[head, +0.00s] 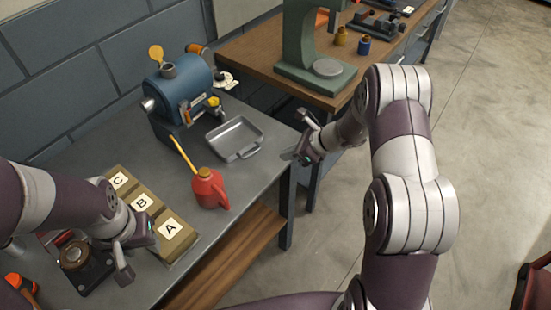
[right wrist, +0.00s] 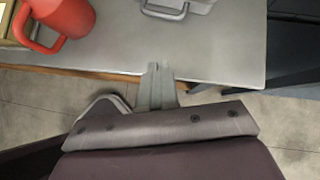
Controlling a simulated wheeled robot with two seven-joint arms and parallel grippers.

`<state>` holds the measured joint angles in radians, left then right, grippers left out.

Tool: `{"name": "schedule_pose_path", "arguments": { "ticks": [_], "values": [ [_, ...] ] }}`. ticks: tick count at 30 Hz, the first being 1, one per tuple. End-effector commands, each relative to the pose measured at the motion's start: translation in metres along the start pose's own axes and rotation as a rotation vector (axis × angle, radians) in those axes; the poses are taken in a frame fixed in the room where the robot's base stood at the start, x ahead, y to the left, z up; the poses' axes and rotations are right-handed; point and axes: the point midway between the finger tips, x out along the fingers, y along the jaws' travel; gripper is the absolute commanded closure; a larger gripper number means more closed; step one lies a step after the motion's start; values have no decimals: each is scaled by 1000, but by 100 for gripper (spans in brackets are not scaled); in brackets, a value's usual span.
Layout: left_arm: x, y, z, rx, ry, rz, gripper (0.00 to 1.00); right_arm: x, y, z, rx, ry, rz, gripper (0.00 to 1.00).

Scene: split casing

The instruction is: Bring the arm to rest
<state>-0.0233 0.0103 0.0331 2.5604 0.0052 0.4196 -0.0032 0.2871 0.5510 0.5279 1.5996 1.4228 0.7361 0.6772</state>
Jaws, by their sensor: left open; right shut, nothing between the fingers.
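My right gripper (head: 296,152) is shut and empty near the right edge of the grey table (head: 88,146). In the right wrist view its fingers (right wrist: 157,72) meet over the table's edge, with nothing between them. My left gripper (head: 138,250) is open at the lower left, close beside the box block marked A and a dark device with a round knob (head: 75,255). Whether it touches either cannot be told.
A red oil can (head: 209,189) and a grey tray (head: 236,138) stand left of my right gripper. A blue machine (head: 182,88) stands behind. Bins marked A, B and C (head: 172,228) are at the left. A wooden bench (head: 250,52) with a green press (head: 300,40) is behind; open floor lies right.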

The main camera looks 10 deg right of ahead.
Motion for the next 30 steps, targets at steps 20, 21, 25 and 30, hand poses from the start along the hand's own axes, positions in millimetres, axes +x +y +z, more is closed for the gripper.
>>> {"name": "schedule_pose_path", "arguments": {
  "ticks": [20, 21, 25, 30],
  "values": [
    [3, 0, 0, 0, 0, 0, 56, -55, 50, -52, -484, 213, 176, 100],
    [3, 0, 0, 0, 0, 0, 56, -69, 75, -61, -711, 283, 275, 100],
    [3, 0, 0, 0, 0, 0, 56, -119, 134, -70, -1475, 424, 583, 100],
    [3, 0, 0, 0, 0, 0, 56, -158, 178, -50, -2103, 485, 771, 100]
  ]
}}
